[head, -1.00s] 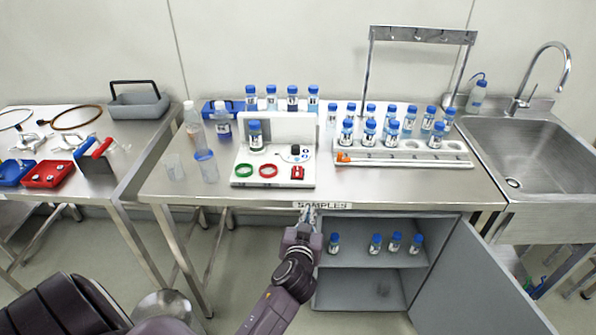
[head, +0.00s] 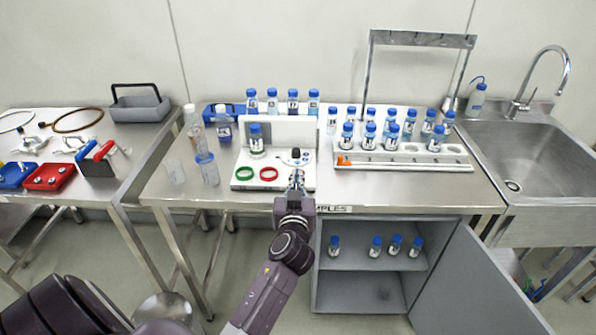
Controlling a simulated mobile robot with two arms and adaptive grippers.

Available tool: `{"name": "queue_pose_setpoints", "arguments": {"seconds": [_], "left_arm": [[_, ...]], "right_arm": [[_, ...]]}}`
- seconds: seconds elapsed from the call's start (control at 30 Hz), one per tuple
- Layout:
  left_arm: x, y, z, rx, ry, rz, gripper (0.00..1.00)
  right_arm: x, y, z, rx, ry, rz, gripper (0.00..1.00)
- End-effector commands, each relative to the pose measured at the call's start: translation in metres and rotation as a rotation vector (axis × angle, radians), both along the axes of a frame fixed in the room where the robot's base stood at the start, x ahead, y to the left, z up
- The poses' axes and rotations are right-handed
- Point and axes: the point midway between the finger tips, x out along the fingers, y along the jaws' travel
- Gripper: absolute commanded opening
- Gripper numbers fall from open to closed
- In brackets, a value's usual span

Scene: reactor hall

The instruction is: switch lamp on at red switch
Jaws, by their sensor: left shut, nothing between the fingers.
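A white device (head: 240,182) stands on the steel bench, with an upright back panel and a flat base. My left gripper (head: 297,176) is shut and empty, its fingertips over the front right part of the base. A black knob (head: 296,153) shows just beyond the fingertips. A green ring (head: 244,173) and a red ring (head: 269,174) are on the base to the left. I cannot make out a lamp. My right gripper is out of view.
A blue-capped bottle (head: 256,141) stands on the device, and several more are behind it. A white rack (head: 405,162) with bottles is to the right. Below, a cabinet door (head: 470,285) hangs open.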

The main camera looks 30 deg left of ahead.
Motion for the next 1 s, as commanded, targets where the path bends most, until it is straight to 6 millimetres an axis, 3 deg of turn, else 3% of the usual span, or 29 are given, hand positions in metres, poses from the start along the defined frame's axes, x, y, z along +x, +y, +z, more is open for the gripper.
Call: {"name": "queue_pose_setpoints", "arguments": {"seconds": [0.4, 0.5, 0.63, 1.0], "left_arm": [[0.062, 0.039, -0.004, 0.002, 0.001, 0.001, 0.00], [0.061, 0.038, -0.027, 0.000, 0.005, 0.000, 0.00], [0.063, 0.039, -0.039, 0.000, 0.002, 0.000, 0.00], [0.064, 0.039, -0.046, -0.001, -0.001, -0.001, 0.00]], "right_arm": [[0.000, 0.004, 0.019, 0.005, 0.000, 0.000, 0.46], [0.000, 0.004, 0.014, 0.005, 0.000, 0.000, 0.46], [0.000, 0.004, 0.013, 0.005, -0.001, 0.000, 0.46], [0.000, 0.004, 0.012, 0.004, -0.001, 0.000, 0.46]]}}
